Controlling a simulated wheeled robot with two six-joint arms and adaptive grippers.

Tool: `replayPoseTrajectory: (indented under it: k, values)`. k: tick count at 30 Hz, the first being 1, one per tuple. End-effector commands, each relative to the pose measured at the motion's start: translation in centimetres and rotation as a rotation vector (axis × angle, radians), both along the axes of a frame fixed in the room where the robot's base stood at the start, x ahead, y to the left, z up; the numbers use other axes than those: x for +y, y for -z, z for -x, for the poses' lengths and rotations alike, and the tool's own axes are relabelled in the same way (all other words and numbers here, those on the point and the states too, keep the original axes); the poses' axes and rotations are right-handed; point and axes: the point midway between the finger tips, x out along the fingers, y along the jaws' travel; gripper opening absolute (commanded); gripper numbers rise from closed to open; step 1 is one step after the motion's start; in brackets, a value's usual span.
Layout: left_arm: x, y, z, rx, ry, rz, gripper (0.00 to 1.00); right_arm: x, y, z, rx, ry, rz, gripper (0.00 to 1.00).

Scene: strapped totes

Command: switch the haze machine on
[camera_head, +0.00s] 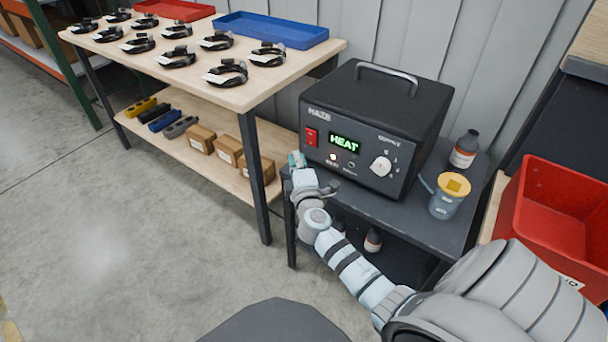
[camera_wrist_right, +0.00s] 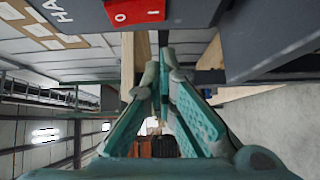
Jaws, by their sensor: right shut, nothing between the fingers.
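The haze machine (camera_head: 428,112) is a black box with a top handle on a dark cart. Its green display (camera_head: 344,143) reads HEAT. A red rocker switch (camera_head: 311,136) is at the front panel's left; it shows large in the wrist view (camera_wrist_right: 133,11) with O and I marks. Which side is pressed I cannot tell. A pale OUTPUT knob (camera_head: 381,166) is at the panel's right, and a small light (camera_head: 333,157) glows below the display. My right gripper (camera_head: 296,158) is shut and empty, just below the switch, apart from it. My left gripper is out of view.
A grey-blue cup with a yellow top (camera_head: 450,195) and a dark bottle (camera_head: 465,149) stand right of the machine. A red tote (camera_head: 560,215) is further right. A wooden workbench (camera_head: 255,92) with several straps stands left. Open floor lies front left.

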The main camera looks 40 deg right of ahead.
Motion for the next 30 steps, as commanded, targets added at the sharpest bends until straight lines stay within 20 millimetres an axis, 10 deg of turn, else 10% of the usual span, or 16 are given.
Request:
replayPoseTrajectory:
  k: [12, 30]
  values:
    - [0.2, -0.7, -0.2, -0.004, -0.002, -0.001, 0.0, 4.5, 0.9, 7.7, 0.002, -0.004, 0.0, 0.0]
    - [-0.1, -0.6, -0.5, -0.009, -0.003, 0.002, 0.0, 4.8, 0.9, 8.7, 0.0, -0.002, 0.001, 0.0]
